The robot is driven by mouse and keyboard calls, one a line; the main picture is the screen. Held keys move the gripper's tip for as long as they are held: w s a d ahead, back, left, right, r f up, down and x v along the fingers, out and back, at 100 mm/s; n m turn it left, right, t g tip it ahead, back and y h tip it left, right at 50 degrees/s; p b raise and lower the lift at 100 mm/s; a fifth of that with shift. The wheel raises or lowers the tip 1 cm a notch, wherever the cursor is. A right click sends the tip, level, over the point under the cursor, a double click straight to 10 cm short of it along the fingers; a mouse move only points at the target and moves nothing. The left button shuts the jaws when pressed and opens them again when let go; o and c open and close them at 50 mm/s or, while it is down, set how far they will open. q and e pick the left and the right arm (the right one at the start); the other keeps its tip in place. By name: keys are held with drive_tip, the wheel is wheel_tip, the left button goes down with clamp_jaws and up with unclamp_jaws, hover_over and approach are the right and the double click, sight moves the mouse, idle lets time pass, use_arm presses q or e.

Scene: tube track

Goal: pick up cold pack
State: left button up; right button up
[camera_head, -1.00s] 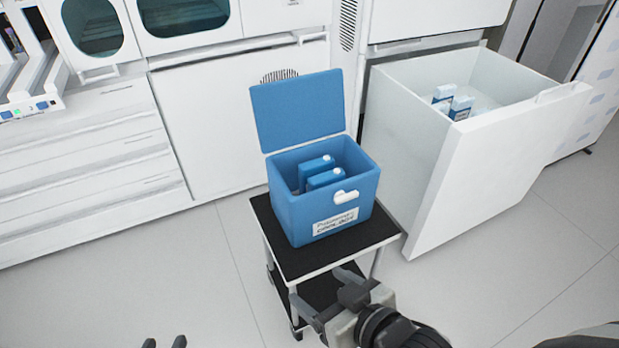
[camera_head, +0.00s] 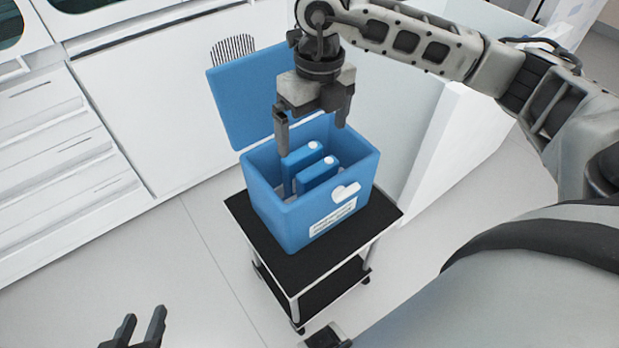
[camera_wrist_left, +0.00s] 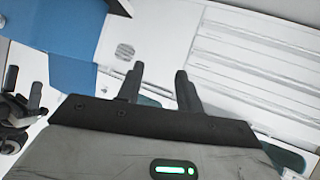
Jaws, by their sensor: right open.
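Two blue cold packs with white caps stand inside the open blue cool box (camera_head: 273,215). One is the rear pack (camera_head: 304,158), the other the front pack (camera_head: 319,176). My right gripper (camera_head: 314,138) points down over the box, open, its fingers above the packs and apart to either side; its left finger tip is close to the rear pack's upper left edge. Whether it touches cannot be told. My left gripper (camera_head: 140,330) is low at the left, away from the box, with its fingers apart and empty. Its fingers also show in the left wrist view (camera_wrist_left: 160,88).
The box stands on a small black-topped cart (camera_head: 362,238). Its lid (camera_head: 240,100) stands open at the back. Floor left of the cart is clear.

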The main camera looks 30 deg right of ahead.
sight(318, 167)
drive_tip(key=shift+h, duration=0.4)
drive_tip(key=f, duration=0.3)
drive_tip(key=d+f+b, duration=0.1)
drive_tip(key=f, duration=0.5)
drive_tip(key=shift+w+d+f, duration=0.1)
drive_tip(key=shift+w+d, duration=0.15)
drive_tip(key=shift+d, duration=0.05)
drive_tip(key=shift+f+b, duration=0.35)
drive_tip(key=shift+f, duration=0.5)
drive_tip(key=f, duration=0.4)
drive_tip(key=shift+w+f+b, duration=0.1)
drive_tip(key=shift+w+b, duration=0.1)
drive_tip(key=shift+b, duration=0.15)
use_arm(q)
drive_tip(key=shift+g, duration=0.5)
drive_tip(key=f, duration=0.3)
drive_tip(key=d+f, duration=0.1)
drive_tip(key=shift+w+f, duration=0.15)
drive_tip(key=shift+w, duration=0.1)
use_arm(e)
drive_tip(key=shift+f, duration=0.1)
drive_tip(key=c, duration=0.9)
